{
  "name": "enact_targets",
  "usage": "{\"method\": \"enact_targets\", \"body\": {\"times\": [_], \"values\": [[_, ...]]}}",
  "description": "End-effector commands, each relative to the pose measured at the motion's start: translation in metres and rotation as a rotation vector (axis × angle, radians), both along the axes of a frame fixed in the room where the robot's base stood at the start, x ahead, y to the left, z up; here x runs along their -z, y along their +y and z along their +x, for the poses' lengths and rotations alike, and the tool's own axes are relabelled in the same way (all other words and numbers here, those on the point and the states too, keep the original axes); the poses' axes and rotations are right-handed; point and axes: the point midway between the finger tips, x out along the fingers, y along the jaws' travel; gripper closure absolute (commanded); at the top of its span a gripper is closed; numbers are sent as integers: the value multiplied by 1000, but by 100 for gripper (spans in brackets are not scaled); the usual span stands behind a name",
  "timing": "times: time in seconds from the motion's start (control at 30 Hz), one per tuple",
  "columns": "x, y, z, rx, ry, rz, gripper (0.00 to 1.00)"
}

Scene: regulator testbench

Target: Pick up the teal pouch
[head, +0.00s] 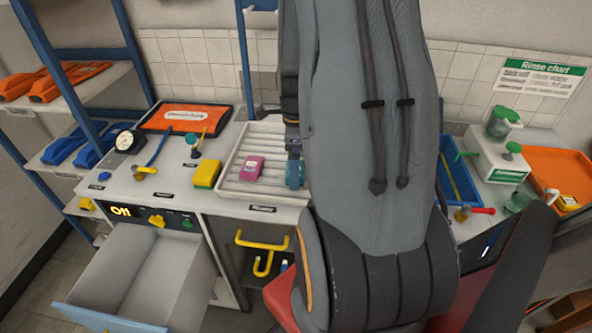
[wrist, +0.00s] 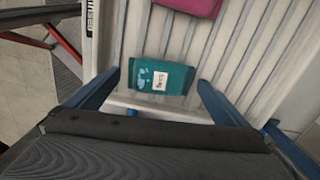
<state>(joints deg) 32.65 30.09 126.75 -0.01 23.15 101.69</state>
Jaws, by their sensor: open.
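The teal pouch (wrist: 160,77) with a white label lies flat at the edge of the white ribbed tray (wrist: 120,30). It shows in the wrist view between the two blue fingers of my gripper (wrist: 159,84), which are open, one on each side with a gap to the pouch. In the head view, a small teal patch (head: 295,174) beside my arm at the tray's right side appears to be the same pouch; most of it and my gripper are hidden by the arm.
A pink pouch (head: 252,168) lies in the tray, left of the teal one. A yellow sponge (head: 206,174) stands left of the tray. An open drawer (head: 140,280) juts out at the lower left. My arm hides the bench's middle.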

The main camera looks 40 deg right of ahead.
Motion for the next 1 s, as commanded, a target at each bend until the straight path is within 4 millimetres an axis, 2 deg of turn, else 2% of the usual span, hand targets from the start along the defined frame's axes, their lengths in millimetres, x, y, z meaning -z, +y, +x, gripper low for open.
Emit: {"method": "enact_targets", "body": {"times": [0.27, 0.6, 1.0], "values": [[3, 0, 0, 0, 0, 0, 0], [2, 0, 0, 0, 0, 0, 56], [-4, 0, 1, 0, -3, -1, 57]]}}
